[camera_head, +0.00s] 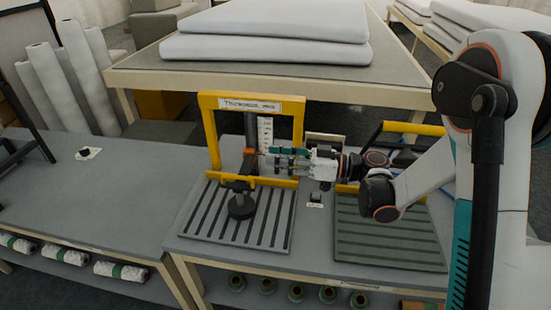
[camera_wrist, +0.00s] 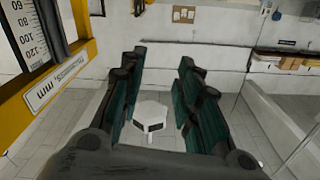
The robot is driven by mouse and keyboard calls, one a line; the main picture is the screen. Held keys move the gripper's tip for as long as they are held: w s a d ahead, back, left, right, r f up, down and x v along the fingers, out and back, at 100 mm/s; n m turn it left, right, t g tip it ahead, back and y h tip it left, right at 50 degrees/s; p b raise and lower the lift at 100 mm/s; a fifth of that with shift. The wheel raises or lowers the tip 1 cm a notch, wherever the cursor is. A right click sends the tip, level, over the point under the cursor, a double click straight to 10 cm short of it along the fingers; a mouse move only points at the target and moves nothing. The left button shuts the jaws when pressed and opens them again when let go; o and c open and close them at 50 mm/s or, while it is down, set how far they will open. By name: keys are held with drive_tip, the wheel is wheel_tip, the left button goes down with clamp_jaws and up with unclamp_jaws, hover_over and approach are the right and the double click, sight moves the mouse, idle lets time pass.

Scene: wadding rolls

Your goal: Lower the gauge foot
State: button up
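The thickness gauge (camera_head: 208,135) is a yellow frame with a sign and a white scale, standing on the left slatted plate. Its dark vertical rod (camera_head: 250,130) carries an orange piece beside the scale. The black round gauge foot (camera_head: 241,207) is low over the slats; I cannot tell whether it touches them. My gripper (camera_head: 271,157) reaches in from the right at about the height of the orange piece. In the wrist view my gripper (camera_wrist: 161,58) has its teal fingers apart, with nothing held between them. There the scale (camera_wrist: 28,38) lies to the left of the fingers.
A right slatted plate (camera_head: 385,238) lies under my arm, with a yellow bar behind it. White wadding sheets (camera_head: 265,48) lie on the table behind. White rolls (camera_head: 65,85) stand at the left. The left grey table (camera_head: 85,205) is mostly clear.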

drive_tip(key=shift+r, duration=0.1)
drive_tip(key=s+d+r+m+t+h, duration=0.3)
drive_tip(key=s+d+m+t+h, duration=0.2)
drive_tip(key=s+d+m+h, duration=0.9)
drive_tip(key=s+d+h, duration=0.4)
drive_tip(key=s+d, duration=0.4)
drive_tip(key=d, duration=0.2)
drive_tip(key=shift+s+d+m+t, duration=0.25)
drive_tip(key=shift+d+m+t, duration=0.05)
drive_tip(key=shift+d+m, duration=0.1)
idle(2.0)
